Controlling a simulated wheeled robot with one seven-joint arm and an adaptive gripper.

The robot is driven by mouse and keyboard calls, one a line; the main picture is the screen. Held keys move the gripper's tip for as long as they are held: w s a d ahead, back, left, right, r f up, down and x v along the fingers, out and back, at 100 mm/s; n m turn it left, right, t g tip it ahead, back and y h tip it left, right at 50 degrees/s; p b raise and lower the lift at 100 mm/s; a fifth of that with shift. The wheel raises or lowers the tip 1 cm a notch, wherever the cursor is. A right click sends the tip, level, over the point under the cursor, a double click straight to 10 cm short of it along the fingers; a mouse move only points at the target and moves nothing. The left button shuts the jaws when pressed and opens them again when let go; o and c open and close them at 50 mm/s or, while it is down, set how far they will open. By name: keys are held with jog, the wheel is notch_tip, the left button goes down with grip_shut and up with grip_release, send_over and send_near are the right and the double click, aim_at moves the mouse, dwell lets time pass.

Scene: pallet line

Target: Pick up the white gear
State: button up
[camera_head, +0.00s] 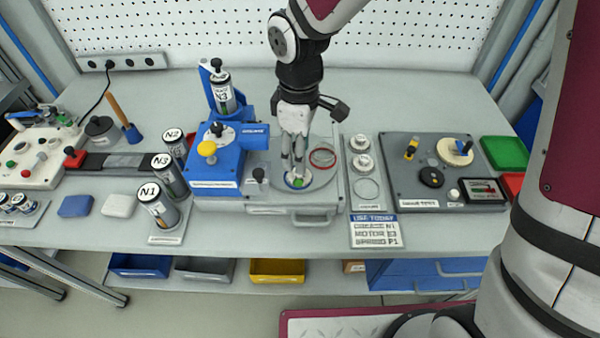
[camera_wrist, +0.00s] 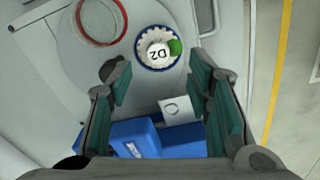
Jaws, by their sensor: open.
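A white gear (camera_wrist: 145,54) marked D2 sits inside a blue ring (camera_wrist: 139,60) on a round grey plate in the wrist view. A green piece (camera_wrist: 175,46) lies at its right edge. In the head view the ring and the green piece (camera_head: 298,183) show just below the fingertips, and the gear is mostly hidden. My gripper (camera_head: 294,171) points down over this spot, open and empty. In the wrist view its fingers (camera_wrist: 160,77) stand apart, with the gear between and slightly beyond their tips. The remaining height above the gear is hard to tell.
A red ring (camera_head: 322,157) lies on the same plate, right of my gripper. A blue press-like station (camera_head: 218,172) stands close on the left, with labelled cans nearby. A dark grey board (camera_head: 400,190) with knobs and a cream disc (camera_head: 446,156) lies right.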

jog(key=shift+d+f, duration=0.2)
jog(key=shift+f, duration=2.7)
grip_shut()
